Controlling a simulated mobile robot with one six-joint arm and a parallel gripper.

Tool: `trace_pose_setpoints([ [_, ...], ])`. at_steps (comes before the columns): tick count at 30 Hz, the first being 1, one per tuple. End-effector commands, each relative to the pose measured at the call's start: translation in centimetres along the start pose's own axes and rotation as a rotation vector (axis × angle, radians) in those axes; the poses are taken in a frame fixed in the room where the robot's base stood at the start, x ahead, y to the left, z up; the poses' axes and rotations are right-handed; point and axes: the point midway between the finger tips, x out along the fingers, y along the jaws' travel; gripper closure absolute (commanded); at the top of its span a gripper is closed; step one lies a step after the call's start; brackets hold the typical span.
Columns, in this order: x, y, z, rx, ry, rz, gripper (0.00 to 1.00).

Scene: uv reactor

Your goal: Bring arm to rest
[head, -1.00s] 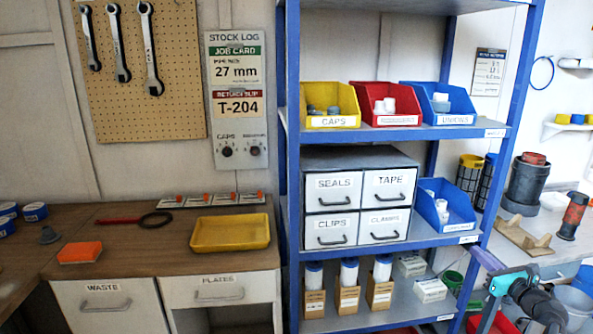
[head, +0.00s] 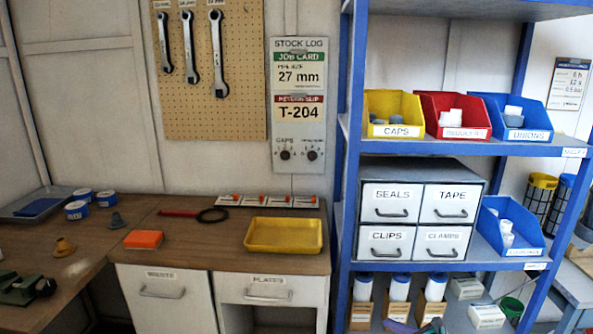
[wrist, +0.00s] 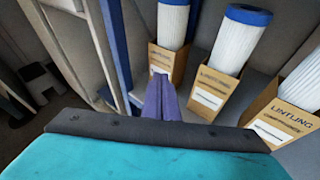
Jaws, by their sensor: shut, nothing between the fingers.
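My gripper (wrist: 163,97) shows in the wrist view as two purple fingers pressed together, with nothing held. It points at the lower shelf, in front of the boxed filter cartridges; whether it touches a box I cannot tell. The rest of my arm is mostly out of the picture.
A blue-framed shelf (head: 349,150) stands at the right, with its post close to my gripper. Cartridges in cardboard boxes (head: 361,316) line its lower shelf. A yellow tray (head: 284,236) and an orange block (head: 143,239) lie on the wooden bench (head: 180,215) at left.

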Motion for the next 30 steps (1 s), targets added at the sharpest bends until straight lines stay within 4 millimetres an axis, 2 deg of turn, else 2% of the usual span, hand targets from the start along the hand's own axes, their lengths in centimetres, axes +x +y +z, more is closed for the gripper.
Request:
trace_pose_setpoints([
  [1, 1.2, 2.1, -1.4, -0.019, 0.032, 0.037, 1.0],
  [6, 4.3, 8.4, -6.2, -0.113, 0.144, 0.158, 1.0],
  [10, 5.7, 13.4, -10.3, -0.205, 0.231, 0.259, 1.0],
  [15, 6.2, 19.8, -15.9, -0.352, 0.342, 0.411, 1.0],
  [20, 5.3, 25.5, -21.4, -0.52, 0.441, 0.578, 1.0],
  [23, 3.9, 28.8, -25.0, -0.642, 0.499, 0.699, 1.0],
  [27, 0.8, 32.6, -30.0, -0.834, 0.569, 0.894, 1.0],
  [30, -1.9, 34.5, -33.2, -0.979, 0.605, 1.047, 1.0],
])
